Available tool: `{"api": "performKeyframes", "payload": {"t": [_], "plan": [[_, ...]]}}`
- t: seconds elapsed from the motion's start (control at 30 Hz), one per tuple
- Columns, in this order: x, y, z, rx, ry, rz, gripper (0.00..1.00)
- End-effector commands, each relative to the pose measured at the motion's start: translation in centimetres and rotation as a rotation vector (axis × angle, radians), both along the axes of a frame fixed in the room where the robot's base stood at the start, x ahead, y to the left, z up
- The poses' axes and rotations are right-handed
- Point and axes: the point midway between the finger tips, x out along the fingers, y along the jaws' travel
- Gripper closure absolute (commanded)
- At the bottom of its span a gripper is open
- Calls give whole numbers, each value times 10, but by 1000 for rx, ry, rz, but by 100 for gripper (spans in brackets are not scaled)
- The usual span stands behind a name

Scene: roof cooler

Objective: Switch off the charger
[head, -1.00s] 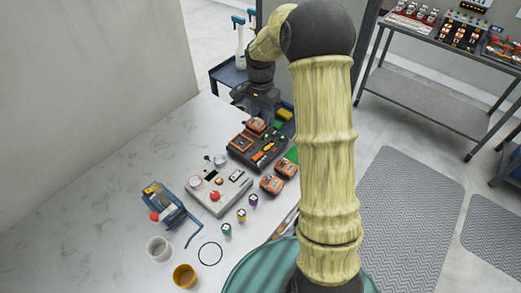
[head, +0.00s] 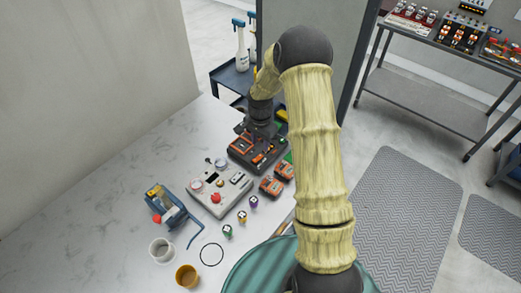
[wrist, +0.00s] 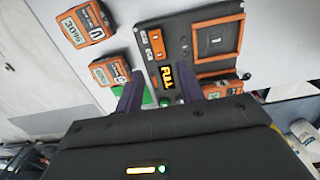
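The charger is a dark box with orange-framed bays on the white worktop. It shows in the head view (head: 240,152) and the wrist view (wrist: 180,22). In the wrist view it has a lit display (wrist: 167,77) reading "FULL", an orange switch panel (wrist: 156,44) and a small green light or button. My gripper (wrist: 160,90) is open, its two purple fingers apart over the charger near the display. In the head view my gripper (head: 263,132) is over the charger's far part and hides some of it. I cannot tell whether the fingers touch it.
A grey control box (head: 222,190) with a red knob, several small dice-like pieces, a blue clamp-like device (head: 172,208) and two cups stand nearer. The worktop's left side is clear.

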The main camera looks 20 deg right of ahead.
Motion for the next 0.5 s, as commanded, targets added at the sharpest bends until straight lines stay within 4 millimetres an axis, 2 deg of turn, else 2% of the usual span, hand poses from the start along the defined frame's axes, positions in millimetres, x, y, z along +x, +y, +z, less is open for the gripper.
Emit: {"api": "performKeyframes", "payload": {"t": [0.3,0.5], "plan": [[-1,0,-45,-1,3,0,62],[0,0,-57,-1,0,1,62]]}}
